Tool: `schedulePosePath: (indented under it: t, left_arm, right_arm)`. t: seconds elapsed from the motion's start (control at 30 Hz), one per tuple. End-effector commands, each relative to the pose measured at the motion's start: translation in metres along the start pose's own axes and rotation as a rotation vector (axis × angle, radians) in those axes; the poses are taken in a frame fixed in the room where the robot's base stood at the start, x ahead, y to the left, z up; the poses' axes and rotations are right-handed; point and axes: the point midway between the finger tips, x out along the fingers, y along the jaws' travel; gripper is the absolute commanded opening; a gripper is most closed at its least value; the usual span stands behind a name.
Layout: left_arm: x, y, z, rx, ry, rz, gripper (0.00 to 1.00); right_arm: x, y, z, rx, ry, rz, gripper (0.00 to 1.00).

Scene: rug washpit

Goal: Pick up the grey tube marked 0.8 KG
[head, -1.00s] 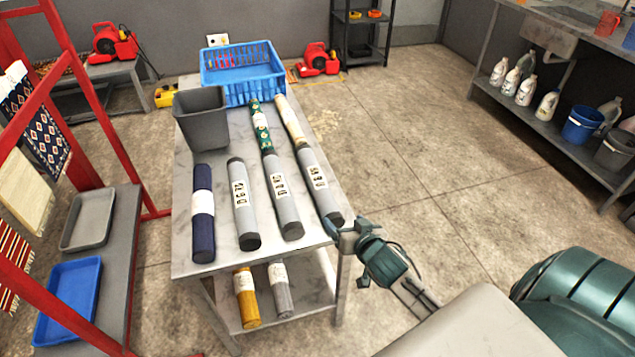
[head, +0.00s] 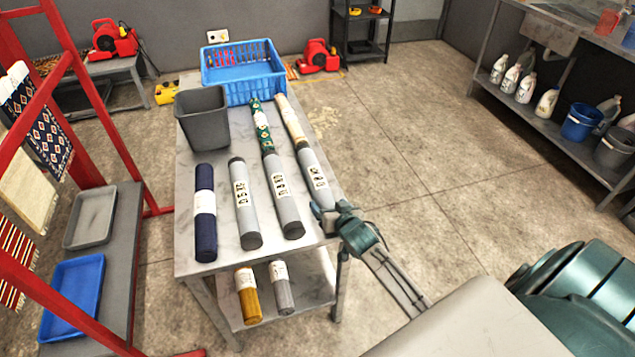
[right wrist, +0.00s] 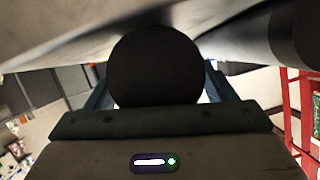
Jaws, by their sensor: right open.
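Three grey tubes with black end caps and white labels lie side by side on the table: a left one (head: 245,203), a middle one (head: 282,196) and a right one (head: 317,178). The label print is too small to read surely, so I cannot tell which says 0.8 KG. My right gripper (head: 329,216) is open at the near end of the right tube, which it partly hides. In the right wrist view a round dark end cap (right wrist: 155,68) sits between the fingers, with finger parts showing on both sides. My left gripper is not in view.
The table (head: 222,240) also holds a navy roll (head: 205,232), a grey bin (head: 203,118) and a blue basket (head: 241,74). A yellow roll (head: 250,306) and a small grey roll (head: 281,297) lie on its lower shelf. A red rack (head: 107,120) stands left.

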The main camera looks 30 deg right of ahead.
Motion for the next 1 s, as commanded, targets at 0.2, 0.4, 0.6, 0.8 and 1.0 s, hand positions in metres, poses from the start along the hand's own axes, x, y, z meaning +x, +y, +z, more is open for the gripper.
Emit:
schedulePosePath:
  t: [0.2,0.4,0.6,0.8,1.0]
  left_arm:
    - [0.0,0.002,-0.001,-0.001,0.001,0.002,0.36]
    - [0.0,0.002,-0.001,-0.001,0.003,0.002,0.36]
    - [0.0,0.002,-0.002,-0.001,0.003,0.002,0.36]
    - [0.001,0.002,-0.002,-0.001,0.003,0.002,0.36]
    - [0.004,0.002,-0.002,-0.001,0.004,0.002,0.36]
  right_arm:
    - [0.0,0.0,0.0,0.001,0.0,0.0,0.55]
    - [0.0,0.0,0.0,0.001,0.0,0.0,0.16]
    - [-0.001,-0.001,-0.003,0.0,0.006,-0.003,0.01]
    - [-0.001,-0.002,-0.004,0.0,0.006,-0.003,0.01]
    - [-0.005,-0.004,-0.015,0.001,0.008,-0.004,0.01]
